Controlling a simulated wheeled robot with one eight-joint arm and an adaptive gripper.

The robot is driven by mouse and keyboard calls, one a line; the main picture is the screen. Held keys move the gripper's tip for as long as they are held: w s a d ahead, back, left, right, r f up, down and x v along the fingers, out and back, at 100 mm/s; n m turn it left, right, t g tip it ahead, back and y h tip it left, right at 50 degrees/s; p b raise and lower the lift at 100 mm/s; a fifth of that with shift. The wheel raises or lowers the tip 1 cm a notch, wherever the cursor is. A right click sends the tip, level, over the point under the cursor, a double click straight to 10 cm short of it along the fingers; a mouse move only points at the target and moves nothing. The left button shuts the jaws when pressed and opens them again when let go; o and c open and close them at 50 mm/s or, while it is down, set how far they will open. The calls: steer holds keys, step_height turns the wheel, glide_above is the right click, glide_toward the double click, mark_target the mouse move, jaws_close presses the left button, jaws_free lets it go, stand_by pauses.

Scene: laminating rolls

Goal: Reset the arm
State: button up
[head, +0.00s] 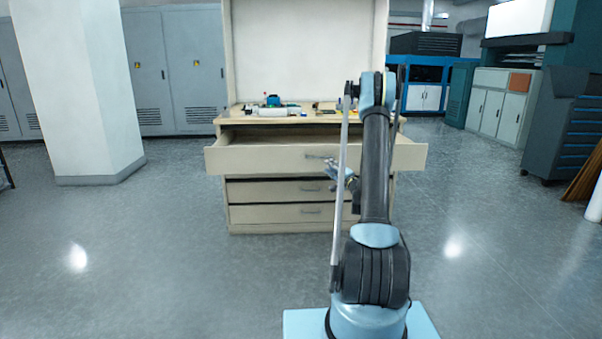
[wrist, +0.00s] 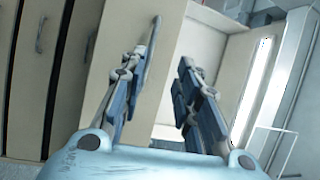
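My gripper (head: 333,168) is in front of the pulled-out top drawer (head: 255,160) of a beige cabinet, close to the right end of its handle (head: 313,156). In the wrist view my gripper (wrist: 160,66) has its two blue-grey fingers apart, with nothing held between them. The drawer handle (wrist: 152,36) shows just beyond the tip of the left finger. I cannot tell whether the finger touches it. My arm stands upright in the head view and hides the right part of the cabinet.
Two lower drawers (head: 265,190) are shut. Small tools and a white roll (head: 272,111) lie on the cabinet's worktop (head: 240,117). A white pillar (head: 85,90) stands at left, a dark tool chest (head: 562,130) at right. The floor (head: 180,260) around is clear.

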steer(key=s+a+r+n+g+y, duration=0.2)
steer(key=s+a+r+n+g, duration=0.35)
steer(key=s+a+r, duration=0.4)
steer(key=s+a+n+g+h, duration=0.2)
steer(key=s+a+n+g, duration=0.15)
steer(key=s, duration=1.05)
steer(key=s+d+f+n+g+h, duration=0.1)
steer(key=s+d+f+g+h, duration=0.1)
steer(key=s, duration=1)
steer(key=s+d+f+n+g+h, duration=0.1)
steer(key=s+d+f+g+h, duration=0.1)
steer(key=s, duration=1)
steer(key=s+d+f+g+h, duration=0.2)
steer(key=s+d+f+h, duration=0.2)
steer(key=s, duration=0.9)
step_height(320, 180, down, 2)
steer(key=shift+d+f+n, duration=0.1)
steer(key=shift+d+n, duration=0.3)
steer(key=shift+d, duration=0.35)
